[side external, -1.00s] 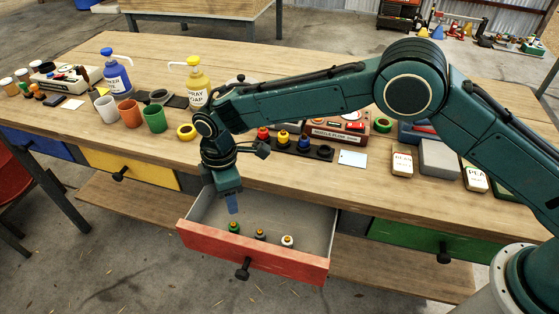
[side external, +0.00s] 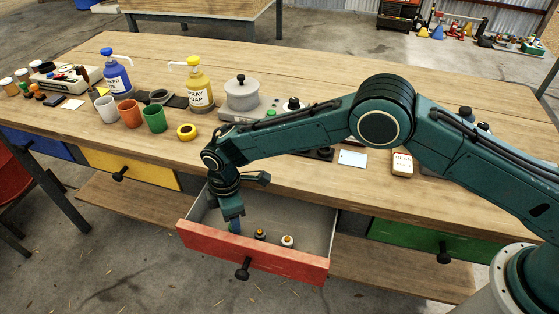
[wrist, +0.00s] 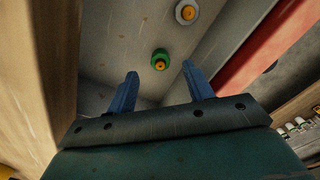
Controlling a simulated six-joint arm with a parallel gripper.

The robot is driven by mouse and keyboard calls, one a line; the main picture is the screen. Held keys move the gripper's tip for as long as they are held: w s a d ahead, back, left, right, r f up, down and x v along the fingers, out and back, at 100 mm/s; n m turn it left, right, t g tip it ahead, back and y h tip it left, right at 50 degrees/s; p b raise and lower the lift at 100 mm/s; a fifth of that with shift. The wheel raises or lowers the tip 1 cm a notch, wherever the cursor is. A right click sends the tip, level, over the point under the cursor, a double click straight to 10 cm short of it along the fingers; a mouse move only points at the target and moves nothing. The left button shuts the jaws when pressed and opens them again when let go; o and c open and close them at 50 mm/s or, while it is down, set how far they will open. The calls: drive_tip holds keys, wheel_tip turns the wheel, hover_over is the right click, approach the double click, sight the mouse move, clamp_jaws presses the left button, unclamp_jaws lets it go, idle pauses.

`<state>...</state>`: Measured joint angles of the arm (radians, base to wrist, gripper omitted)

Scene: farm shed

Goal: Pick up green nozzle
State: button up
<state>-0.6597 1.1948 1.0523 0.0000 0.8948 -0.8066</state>
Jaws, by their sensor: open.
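The green nozzle (wrist: 160,58) has an orange-yellow tip and stands in the open red-fronted drawer (side external: 252,257). In the wrist view it sits just beyond my gripper's fingertips (wrist: 158,69), roughly midway between the two blue fingers. My gripper is open and empty. I cannot tell the exact height of the fingertips above the drawer floor.
The drawer walls and the wooden table edge are close around my gripper. Cups, pump bottles and a grey pot (side external: 241,95) stand on the table.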

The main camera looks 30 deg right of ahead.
drive_tip(key=shift+f, duration=1.65)
drive_tip(key=c, duration=1.1)
